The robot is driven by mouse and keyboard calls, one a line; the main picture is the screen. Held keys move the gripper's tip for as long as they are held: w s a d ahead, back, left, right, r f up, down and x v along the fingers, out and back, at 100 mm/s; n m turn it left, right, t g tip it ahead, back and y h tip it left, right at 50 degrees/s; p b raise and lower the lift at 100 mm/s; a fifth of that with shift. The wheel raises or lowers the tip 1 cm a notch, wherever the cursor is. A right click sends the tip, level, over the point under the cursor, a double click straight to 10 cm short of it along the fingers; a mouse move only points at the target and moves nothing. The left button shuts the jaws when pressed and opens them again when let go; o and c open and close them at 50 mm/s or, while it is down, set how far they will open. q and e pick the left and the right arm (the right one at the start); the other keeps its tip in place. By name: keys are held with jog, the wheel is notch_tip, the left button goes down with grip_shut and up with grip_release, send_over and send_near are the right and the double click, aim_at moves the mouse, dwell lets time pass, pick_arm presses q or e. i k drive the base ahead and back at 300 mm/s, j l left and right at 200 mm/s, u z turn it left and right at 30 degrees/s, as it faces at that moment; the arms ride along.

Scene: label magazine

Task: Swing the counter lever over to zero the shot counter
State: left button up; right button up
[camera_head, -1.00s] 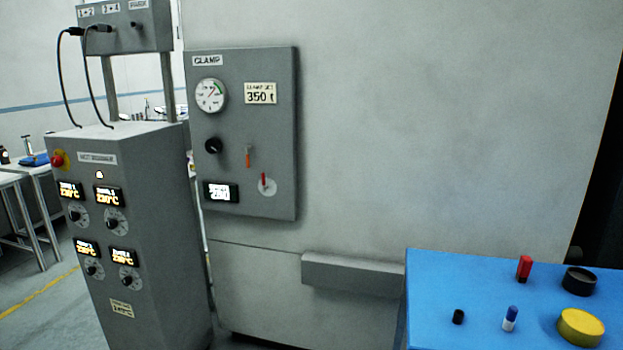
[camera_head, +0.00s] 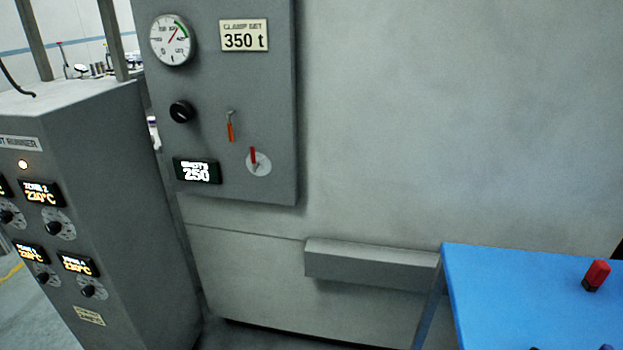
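The shot counter display (camera_head: 197,171) is on the grey clamp panel (camera_head: 275,100) and reads 250 in white digits. To its right, a small red lever (camera_head: 253,156) sits on a round pale disc (camera_head: 263,168) and points up. Just above, a separate orange-handled piece (camera_head: 230,131) hangs straight down from a small metal fitting. No label shows which of these two is the counter lever; the red one is beside the display. Neither of my grippers is in view.
The panel also carries a black knob (camera_head: 182,111), a gauge (camera_head: 172,39) and a 350 t plate (camera_head: 244,36). A grey heater cabinet (camera_head: 115,160) stands at left. A grey ledge (camera_head: 370,266) and a blue table (camera_head: 530,300) with a red-capped item (camera_head: 596,276) are at right.

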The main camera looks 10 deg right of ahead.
aim_at(252, 149)
jog(key=i+j+z, duration=0.1)
jog(key=i+j, duration=0.15)
jog(key=i, duration=0.25)
jog(key=i+j, duration=0.3)
jog(key=i, duration=0.2)
jog(key=l+z, duration=0.05)
